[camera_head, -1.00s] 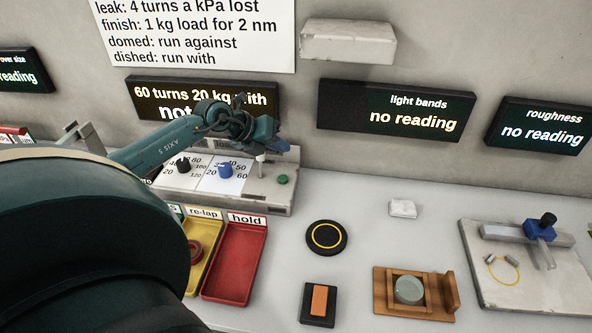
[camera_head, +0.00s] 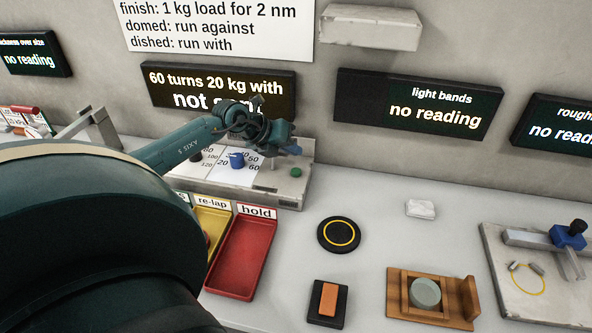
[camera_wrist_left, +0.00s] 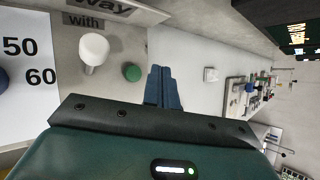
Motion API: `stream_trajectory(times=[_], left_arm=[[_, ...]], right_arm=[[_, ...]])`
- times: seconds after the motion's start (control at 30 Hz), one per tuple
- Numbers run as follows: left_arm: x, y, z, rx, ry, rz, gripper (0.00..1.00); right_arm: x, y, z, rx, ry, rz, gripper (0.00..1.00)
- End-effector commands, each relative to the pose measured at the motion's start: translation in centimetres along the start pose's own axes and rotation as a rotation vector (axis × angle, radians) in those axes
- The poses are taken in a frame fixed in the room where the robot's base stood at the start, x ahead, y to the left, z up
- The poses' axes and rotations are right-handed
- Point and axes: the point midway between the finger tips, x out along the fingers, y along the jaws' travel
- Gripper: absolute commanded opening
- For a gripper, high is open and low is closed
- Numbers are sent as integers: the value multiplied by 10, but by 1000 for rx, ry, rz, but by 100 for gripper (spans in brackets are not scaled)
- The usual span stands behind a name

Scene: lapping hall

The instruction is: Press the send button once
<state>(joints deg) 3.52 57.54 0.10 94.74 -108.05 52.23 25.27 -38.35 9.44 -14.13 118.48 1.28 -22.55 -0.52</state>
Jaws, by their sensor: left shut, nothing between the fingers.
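The green button (camera_head: 296,173), taken as the send button, is on the right end of the grey control panel (camera_head: 292,190); it shows no readable label. In the left wrist view the green button (camera_wrist_left: 131,72) is just left of my fingertips, beside a white knob (camera_wrist_left: 94,47). My left gripper (camera_head: 291,149) is shut and empty, above and slightly left of the button in the head view; its closed fingers (camera_wrist_left: 163,75) look apart from it. The display (camera_head: 220,88) reads "60 turns 20 kg with"; its second line starts "not" and is partly hidden by my arm. My right gripper is out of view.
A blue dial (camera_head: 237,160) sits on the panel. A red hold tray (camera_head: 240,258) and yellow re-lap tray (camera_head: 213,222) stand in front. A black disc with a yellow ring (camera_head: 339,235) and a wooden fixture (camera_head: 452,300) are at right. Bare bench lies right of the panel.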

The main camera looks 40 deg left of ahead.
Motion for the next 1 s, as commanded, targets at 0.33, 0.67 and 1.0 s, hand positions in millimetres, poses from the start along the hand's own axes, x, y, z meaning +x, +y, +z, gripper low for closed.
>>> stream_trajectory(times=[0.33,0.67,1.0], left_arm=[[24,18,-18,-1,1,0,0],[25,18,-18,-1,1,0,0],[25,18,-18,0,0,-1,0]], right_arm=[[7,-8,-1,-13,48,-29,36],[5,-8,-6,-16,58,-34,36],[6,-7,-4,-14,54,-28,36]])
